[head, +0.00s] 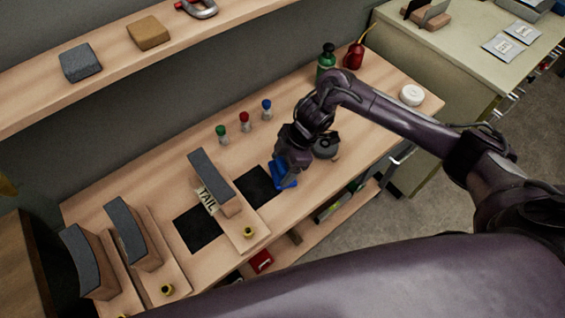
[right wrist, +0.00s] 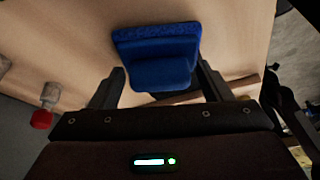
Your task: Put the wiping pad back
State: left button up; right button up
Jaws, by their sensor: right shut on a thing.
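The wiping pad is a blue block with a handle (head: 283,175). It also shows in the right wrist view (right wrist: 158,55), between the fingers. My right gripper (head: 287,168) is shut on the blue wiping pad, at the right edge of a black mat (head: 256,187) on the wooden bench. In the right wrist view the two fingers (right wrist: 160,85) flank the pad's handle. Whether the pad touches the bench is hard to tell. My left gripper is not in view.
Several curved grey-topped blocks (head: 130,230) stand at the bench's left, one beside a "TAIL" label (head: 207,200). Bottles with green, red and blue caps (head: 244,122) stand behind. A grey round tool (head: 326,147) and a white roll (head: 411,95) lie to the right. A shelf (head: 120,58) runs above.

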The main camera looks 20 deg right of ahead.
jog(key=shift+f, duration=0.1)
jog(key=o, duration=0.9)
jog(key=shift+o, duration=0.2)
jog(key=shift+r, duration=0.3)
jog(key=v, duration=1.1)
jog(key=shift+d+r+p, duration=0.15)
jog(key=shift+r+p, duration=0.15)
jog(key=shift+r, duration=0.05)
jog(key=shift+s+f, duration=0.1)
